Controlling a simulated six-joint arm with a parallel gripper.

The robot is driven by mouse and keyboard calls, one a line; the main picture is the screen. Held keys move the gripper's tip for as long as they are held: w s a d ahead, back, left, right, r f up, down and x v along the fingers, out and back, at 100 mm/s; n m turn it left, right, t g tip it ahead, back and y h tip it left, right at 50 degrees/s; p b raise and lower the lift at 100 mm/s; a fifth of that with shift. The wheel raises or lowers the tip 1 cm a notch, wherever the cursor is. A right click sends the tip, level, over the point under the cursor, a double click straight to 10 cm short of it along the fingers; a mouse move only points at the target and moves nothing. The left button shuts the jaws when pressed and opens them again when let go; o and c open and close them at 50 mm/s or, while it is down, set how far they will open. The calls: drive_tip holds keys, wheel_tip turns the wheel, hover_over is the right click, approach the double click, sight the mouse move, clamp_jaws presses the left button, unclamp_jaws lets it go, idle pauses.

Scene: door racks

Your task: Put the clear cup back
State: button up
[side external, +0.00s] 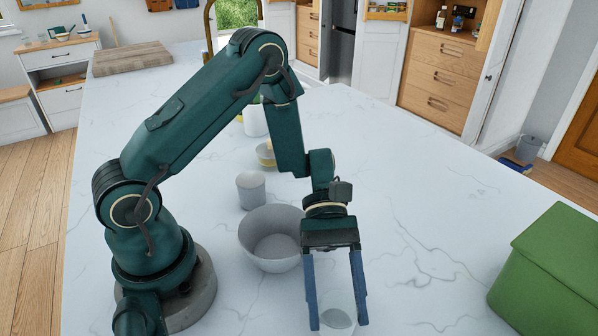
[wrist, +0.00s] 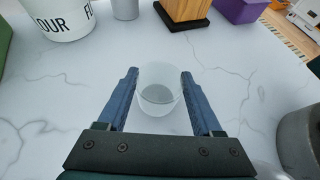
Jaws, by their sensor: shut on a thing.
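The clear cup (side external: 337,316) is see-through and sits between the two blue fingers of my gripper (side external: 337,323), at the bottom of the side external view. In the wrist view the same cup (wrist: 160,100) stands upright between the fingertips of my gripper (wrist: 159,75), with its open rim up. My gripper is shut on the cup's sides. I cannot tell whether its base touches the white counter (side external: 430,230) or hangs just above it.
A grey bowl (side external: 272,238) stands close left of my gripper, with a grey cup (side external: 251,190) behind it. A green box (side external: 550,270) is at the right. Open cabinet doors with a rack (side external: 387,9) are at the back. The counter between gripper and green box is clear.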

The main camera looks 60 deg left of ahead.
drive_tip(key=o, duration=1.5)
drive_tip(key=v, duration=1.1)
drive_tip(key=s+a+r+m+t+y, duration=0.1)
drive_tip(key=s+r+m+t+y, duration=0.1)
drive_tip(key=m+t+y, duration=0.1)
drive_tip(key=s+a+r+m+t+y, duration=0.2)
drive_tip(key=s+r+m+t+y, duration=0.1)
drive_tip(key=m+t+y, duration=0.1)
drive_tip(key=s+a+r+m+t+y, duration=0.1)
drive_tip(key=s+r+m+t+y, duration=0.2)
drive_tip(key=m, duration=0.3)
drive_tip(key=shift+a+r+t+y, duration=0.2)
drive_tip(key=shift+t+y, duration=0.3)
